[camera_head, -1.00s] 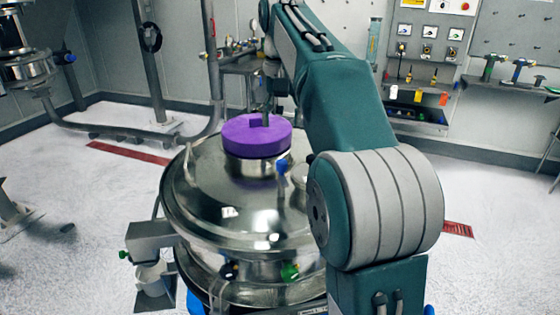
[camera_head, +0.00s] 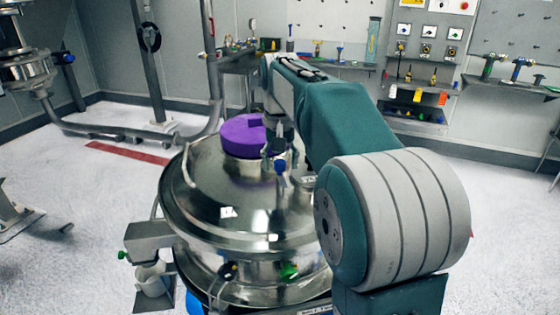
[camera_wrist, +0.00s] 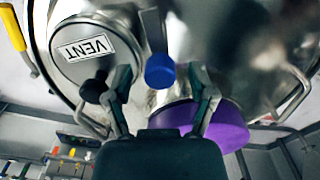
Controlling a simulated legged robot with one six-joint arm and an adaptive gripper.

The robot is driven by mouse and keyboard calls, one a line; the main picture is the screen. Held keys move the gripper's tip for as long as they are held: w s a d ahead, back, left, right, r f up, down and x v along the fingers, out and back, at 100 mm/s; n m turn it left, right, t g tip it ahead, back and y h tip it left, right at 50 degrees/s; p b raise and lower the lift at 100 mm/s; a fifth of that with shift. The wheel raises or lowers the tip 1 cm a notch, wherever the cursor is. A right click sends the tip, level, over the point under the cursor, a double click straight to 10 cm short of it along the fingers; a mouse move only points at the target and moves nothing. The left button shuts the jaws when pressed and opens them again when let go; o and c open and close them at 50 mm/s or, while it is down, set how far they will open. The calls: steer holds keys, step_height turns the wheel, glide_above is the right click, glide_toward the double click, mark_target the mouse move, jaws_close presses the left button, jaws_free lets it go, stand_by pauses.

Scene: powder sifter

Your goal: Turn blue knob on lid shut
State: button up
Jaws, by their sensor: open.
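The blue knob (camera_head: 280,166) stands on the shiny domed metal lid (camera_head: 225,205), right of and in front of the purple cap (camera_head: 243,138). In the wrist view the blue knob (camera_wrist: 160,70) appears between the two fingers of my gripper (camera_wrist: 158,80), with gaps on both sides. My gripper is open and empty. In the head view my gripper (camera_head: 275,148) is just above the blue knob, and whether it is level with the knob is hard to tell. The purple cap also shows behind the right finger in the wrist view (camera_wrist: 220,125).
A round port with a VENT label (camera_wrist: 87,47) and a black knob (camera_wrist: 93,88) are close to the left finger. A green knob (camera_head: 289,271) and a black knob (camera_head: 228,271) are on the vessel's side. A tool panel (camera_head: 420,70) is at the back wall.

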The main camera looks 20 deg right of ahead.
jaws_close()
steer(key=shift+n, duration=0.3)
steer(key=n, duration=0.3)
steer(key=shift+n, duration=0.3)
steer(key=n, duration=0.4)
steer(key=shift+f+n, duration=0.1)
steer(key=shift+n, duration=0.2)
steer(key=n, duration=0.4)
steer(key=shift+a, duration=0.1)
steer(key=n, duration=0.5)
